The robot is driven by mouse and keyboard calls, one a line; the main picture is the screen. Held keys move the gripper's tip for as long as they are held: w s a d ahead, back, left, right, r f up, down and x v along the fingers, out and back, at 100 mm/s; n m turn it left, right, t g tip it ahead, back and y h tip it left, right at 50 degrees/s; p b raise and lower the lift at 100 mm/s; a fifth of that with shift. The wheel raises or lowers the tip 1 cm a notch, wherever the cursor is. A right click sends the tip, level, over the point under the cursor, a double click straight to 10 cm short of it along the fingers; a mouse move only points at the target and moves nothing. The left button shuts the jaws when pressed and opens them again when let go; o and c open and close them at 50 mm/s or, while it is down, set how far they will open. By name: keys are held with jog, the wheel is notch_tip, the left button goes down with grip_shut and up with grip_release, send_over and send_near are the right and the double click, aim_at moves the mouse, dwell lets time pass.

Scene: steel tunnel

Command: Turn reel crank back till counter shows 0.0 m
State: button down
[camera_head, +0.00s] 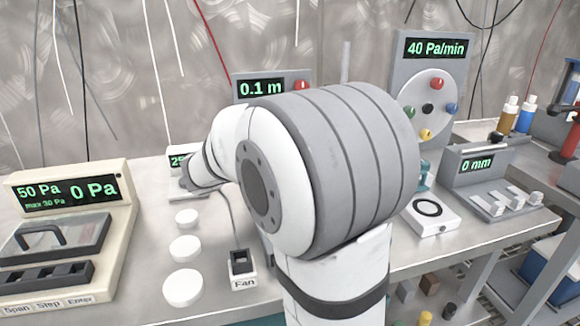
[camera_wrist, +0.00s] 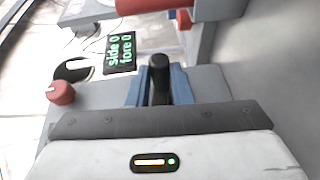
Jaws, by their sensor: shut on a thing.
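The counter (camera_head: 262,88) at the back of the bench in the head view reads 0.1 m, with a red knob (camera_head: 300,87) at its right edge. My large white and grey arm covers most of the reel below it. In the wrist view my gripper (camera_wrist: 159,92) has blue fingers on either side of a black upright handle (camera_wrist: 159,68), which looks like the crank's grip. The fingers are shut on it. The rest of the crank is hidden. My gripper itself is hidden behind my arm in the head view.
A dial panel (camera_head: 412,70) reading 40 Pa/min stands right of the arm, with a 0 mm unit (camera_head: 477,163) beyond. A pressure box (camera_head: 112,215) stands left. White discs (camera_head: 185,248) and a Fan switch (camera_head: 242,262) lie in front. The wrist view shows a side/fore display (camera_wrist: 121,52) and red knob (camera_wrist: 62,92).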

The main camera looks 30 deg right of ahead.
jog(key=shift+r+n+h+b, duration=0.3)
jog(key=shift+n+h+b, duration=0.3)
jog(key=shift+h+b, duration=0.5)
jog(key=shift+r+h, duration=0.1)
jog(key=shift+h, duration=0.3)
jog(key=c, duration=1.3)
grip_release()
jog(key=shift+y+p, duration=0.3)
jog(key=shift+p, duration=0.15)
